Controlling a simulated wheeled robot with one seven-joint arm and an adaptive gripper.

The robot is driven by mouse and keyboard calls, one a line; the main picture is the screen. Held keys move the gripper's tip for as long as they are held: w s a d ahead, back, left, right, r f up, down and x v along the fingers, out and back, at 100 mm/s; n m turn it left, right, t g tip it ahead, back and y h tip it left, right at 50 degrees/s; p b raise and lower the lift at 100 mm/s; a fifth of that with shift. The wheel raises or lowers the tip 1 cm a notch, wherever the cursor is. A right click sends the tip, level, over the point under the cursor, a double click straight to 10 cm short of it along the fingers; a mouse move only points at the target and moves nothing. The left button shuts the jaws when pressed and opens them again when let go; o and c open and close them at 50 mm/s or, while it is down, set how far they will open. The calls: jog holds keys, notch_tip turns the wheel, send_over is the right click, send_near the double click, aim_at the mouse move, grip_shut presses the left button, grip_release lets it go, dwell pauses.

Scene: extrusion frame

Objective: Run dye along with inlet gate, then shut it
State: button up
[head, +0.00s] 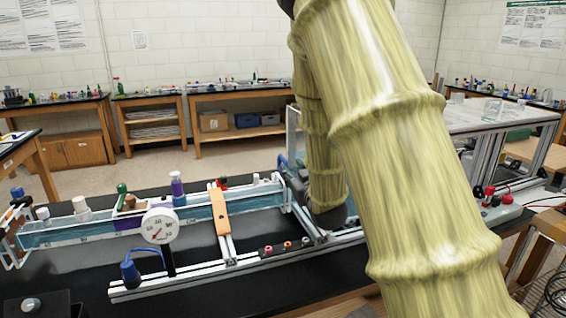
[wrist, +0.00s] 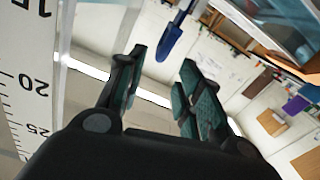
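In the head view a long clear channel of blue water (head: 100,232) runs across the dark bench. A purple bottle with a white cap (head: 178,190) stands at it and may be the dye. An orange bar (head: 219,211) crosses the channel; I cannot tell whether it belongs to the inlet gate. My arm hides much of the channel's right end. In the wrist view my gripper (wrist: 161,60) is open, with nothing between its fingers. A blue pointed piece (wrist: 170,42) shows beyond the fingertips, apart from them; I cannot tell what it is part of.
A white dial gauge (head: 160,227) and a blue fitting (head: 130,273) stand at the channel's front. A ruled scale (wrist: 28,90) is close at left in the wrist view. A box with red and black knobs (head: 492,212) lies at right.

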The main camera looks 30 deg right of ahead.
aim_at(285, 161)
jog(key=p+x, duration=0.2)
jog(key=x, duration=0.8)
jog(key=shift+p, duration=0.35)
grip_shut()
